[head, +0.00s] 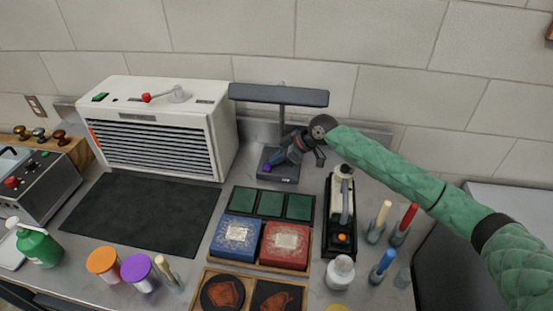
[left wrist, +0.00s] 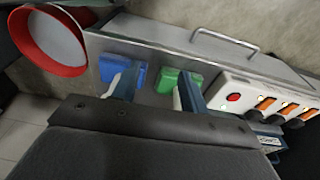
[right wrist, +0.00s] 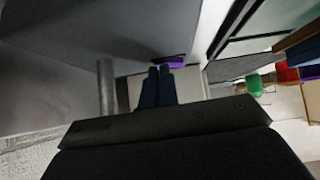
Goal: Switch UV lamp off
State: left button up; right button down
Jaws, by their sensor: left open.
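The UV lamp (head: 279,95) stands at the back of the counter against the wall. It has a flat dark hood on a post and a dark base. A purple button (head: 267,167) shows at the left of its base. My right gripper (head: 279,160) reaches under the hood, fingertips low and close to this button. In the right wrist view its two blue fingers (right wrist: 157,88) are together with nothing seen between them, and purple (right wrist: 172,60) shows just beyond the tips. Contact cannot be told. My left gripper (left wrist: 157,87) is open and empty, outside the head view.
A white louvred unit (head: 150,125) with a red-tipped lever stands left of the lamp. A tray of green squares (head: 271,204) and blue and red boxes lie in front. A black stand (head: 341,215) is at right. The dark mat (head: 140,213) is clear.

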jog(key=shift+s+f, duration=0.3)
jog(key=shift+f, duration=0.3)
jog(key=shift+s+a+p, duration=0.1)
jog(key=shift+s+p, duration=0.25)
jog(key=shift+s+r, duration=0.1)
jog(key=shift+s, duration=0.25)
